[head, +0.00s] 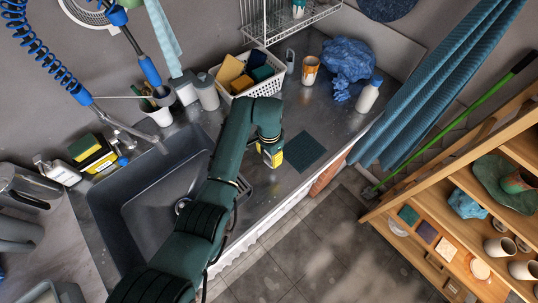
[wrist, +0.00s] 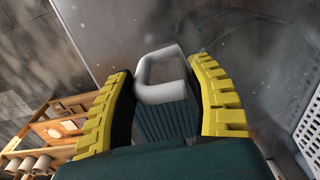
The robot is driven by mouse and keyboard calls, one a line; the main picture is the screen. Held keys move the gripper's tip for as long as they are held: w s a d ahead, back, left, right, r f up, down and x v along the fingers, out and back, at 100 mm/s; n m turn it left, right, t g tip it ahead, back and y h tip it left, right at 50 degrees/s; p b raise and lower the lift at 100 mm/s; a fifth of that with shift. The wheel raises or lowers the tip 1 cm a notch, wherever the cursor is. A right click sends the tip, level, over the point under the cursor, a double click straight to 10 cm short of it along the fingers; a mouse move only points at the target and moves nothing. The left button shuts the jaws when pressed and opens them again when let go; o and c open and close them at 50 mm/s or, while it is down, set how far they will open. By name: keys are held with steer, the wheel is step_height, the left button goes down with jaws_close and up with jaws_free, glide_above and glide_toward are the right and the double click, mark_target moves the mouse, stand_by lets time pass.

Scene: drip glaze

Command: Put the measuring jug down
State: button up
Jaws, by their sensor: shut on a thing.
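My gripper (wrist: 165,105) has its two yellow ribbed fingers on either side of a light grey, rounded loop (wrist: 160,73). The loop looks like the handle of the measuring jug, and the fingers are shut on it. The rest of the jug cannot be made out in the wrist view. In the head view my gripper (head: 270,157) is low over the metal counter (head: 318,118), just left of a dark teal square mat (head: 304,152). The jug is not clear there. I cannot tell whether it touches the counter.
A sink (head: 150,205) lies to the left. A white basket (head: 243,92) with sponges stands behind my gripper. An orange-and-white cup (head: 310,70), a crumpled blue cloth (head: 347,60) and a white bottle (head: 368,96) stand farther back right. The counter's front edge is near.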

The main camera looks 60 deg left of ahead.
steer(key=o, duration=1.2)
steer(key=shift+f, duration=0.1)
step_height(320, 180, up, 12)
steer(key=p, duration=0.1)
steer(key=shift+r, duration=0.2)
steer(key=shift+w, duration=0.1)
